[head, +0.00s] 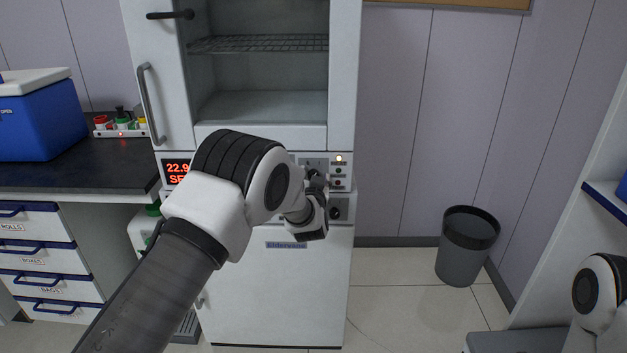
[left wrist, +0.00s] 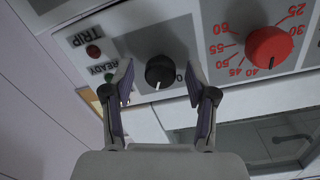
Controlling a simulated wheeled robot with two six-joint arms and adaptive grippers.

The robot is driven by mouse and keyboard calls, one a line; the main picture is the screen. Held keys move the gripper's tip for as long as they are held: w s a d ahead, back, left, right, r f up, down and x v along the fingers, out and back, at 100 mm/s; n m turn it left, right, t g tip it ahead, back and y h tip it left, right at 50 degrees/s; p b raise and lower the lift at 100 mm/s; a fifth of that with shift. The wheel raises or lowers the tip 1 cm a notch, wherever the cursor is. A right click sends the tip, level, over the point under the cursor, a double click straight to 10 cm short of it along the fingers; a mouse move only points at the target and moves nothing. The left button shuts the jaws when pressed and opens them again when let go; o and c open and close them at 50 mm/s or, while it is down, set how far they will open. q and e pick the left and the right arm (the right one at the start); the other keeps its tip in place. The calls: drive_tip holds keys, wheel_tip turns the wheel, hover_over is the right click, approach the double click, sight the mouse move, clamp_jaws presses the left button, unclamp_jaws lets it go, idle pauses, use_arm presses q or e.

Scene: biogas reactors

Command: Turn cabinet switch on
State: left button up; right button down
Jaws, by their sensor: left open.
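The cabinet (head: 283,290) is a tall white unit with a control panel (head: 348,173) across its middle. In the left wrist view, which is turned upside down, a black knob (left wrist: 160,72) with a white pointer mark sits beside a "0" label. My left gripper (left wrist: 159,82) is open, one finger on each side of this knob; I cannot tell whether they touch it. In the head view my left gripper (head: 313,190) is at the panel, and my wrist hides part of it. My right gripper is out of view.
A red dial knob (left wrist: 269,47) with numbers is beside the black knob. Red "TRIP" (left wrist: 93,51) and green "READY" (left wrist: 110,77) lamps flank it. A red display (head: 176,173) is partly covered. Another dark knob (head: 336,213) sits lower. A grey bin (head: 466,248) stands right.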

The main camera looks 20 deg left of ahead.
use_arm(q)
drive_tip(key=v, duration=1.2)
